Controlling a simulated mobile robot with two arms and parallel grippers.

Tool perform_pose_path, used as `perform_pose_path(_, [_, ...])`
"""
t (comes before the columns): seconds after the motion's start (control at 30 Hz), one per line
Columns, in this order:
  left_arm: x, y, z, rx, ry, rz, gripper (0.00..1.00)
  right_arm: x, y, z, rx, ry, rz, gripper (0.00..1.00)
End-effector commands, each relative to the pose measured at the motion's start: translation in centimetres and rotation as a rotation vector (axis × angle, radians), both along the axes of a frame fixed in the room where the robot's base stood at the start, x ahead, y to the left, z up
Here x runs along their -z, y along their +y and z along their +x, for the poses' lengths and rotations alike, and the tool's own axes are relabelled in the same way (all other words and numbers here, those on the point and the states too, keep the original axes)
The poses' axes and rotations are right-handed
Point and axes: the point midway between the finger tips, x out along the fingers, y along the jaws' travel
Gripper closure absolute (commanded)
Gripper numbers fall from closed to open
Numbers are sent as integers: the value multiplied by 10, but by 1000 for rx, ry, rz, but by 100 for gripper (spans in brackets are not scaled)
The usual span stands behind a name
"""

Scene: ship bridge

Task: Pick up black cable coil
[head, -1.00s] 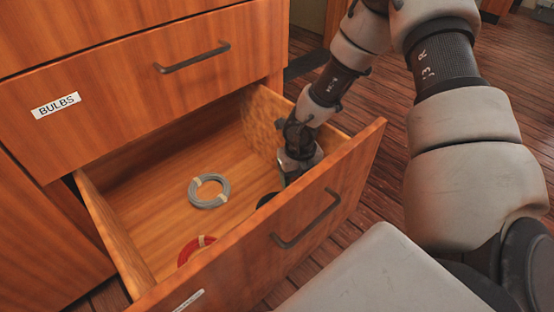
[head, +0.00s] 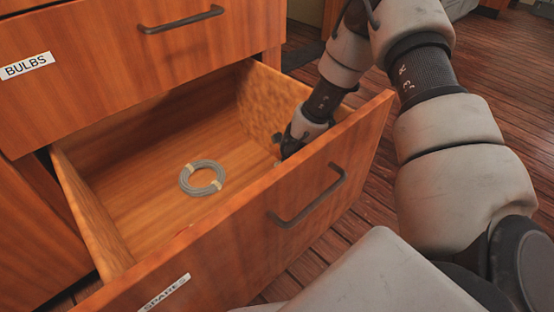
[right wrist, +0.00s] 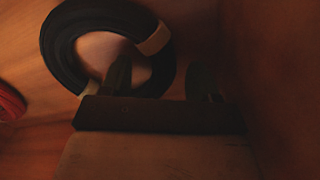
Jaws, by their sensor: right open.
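The black cable coil (right wrist: 62,50), with a pale tie band, lies in the open drawer (head: 102,218) and shows in the right wrist view. In the head view it is hidden behind the drawer front. My right gripper (right wrist: 162,76) is open and low in the drawer's near right corner. One finger shows over the coil's central hole and the other to the right of its ring, so the ring's right side lies between them. I cannot tell whether the fingers touch it. My left gripper is not in view.
A grey coil (head: 202,178) lies on the drawer floor. A red coil (right wrist: 10,102) shows at the left edge of the wrist view. The drawer front with its handle (head: 308,198) and the right side wall (head: 268,98) hem in my right arm.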

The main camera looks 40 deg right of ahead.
Motion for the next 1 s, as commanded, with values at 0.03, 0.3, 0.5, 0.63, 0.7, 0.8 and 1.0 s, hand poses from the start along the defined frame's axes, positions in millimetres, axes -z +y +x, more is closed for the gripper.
perform_pose_path(0.03, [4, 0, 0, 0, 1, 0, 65, 4, 0, 1, -1, -2, -1, 38])
perform_pose_path(0.3, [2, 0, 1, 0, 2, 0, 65, 2, 0, 1, 0, -2, -1, 49])
perform_pose_path(0.5, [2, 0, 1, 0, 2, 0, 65, 2, 0, 1, 0, -2, -1, 80])
perform_pose_path(0.63, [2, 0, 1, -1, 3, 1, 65, 2, 0, 1, 0, -1, 0, 100])
perform_pose_path(0.7, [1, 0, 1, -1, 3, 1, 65, 2, 0, 1, -1, -2, 0, 100])
perform_pose_path(0.8, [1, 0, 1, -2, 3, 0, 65, 2, 0, 1, 0, -2, 0, 100])
perform_pose_path(1.0, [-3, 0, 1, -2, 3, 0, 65, -5, 0, 1, 0, -3, 0, 100])
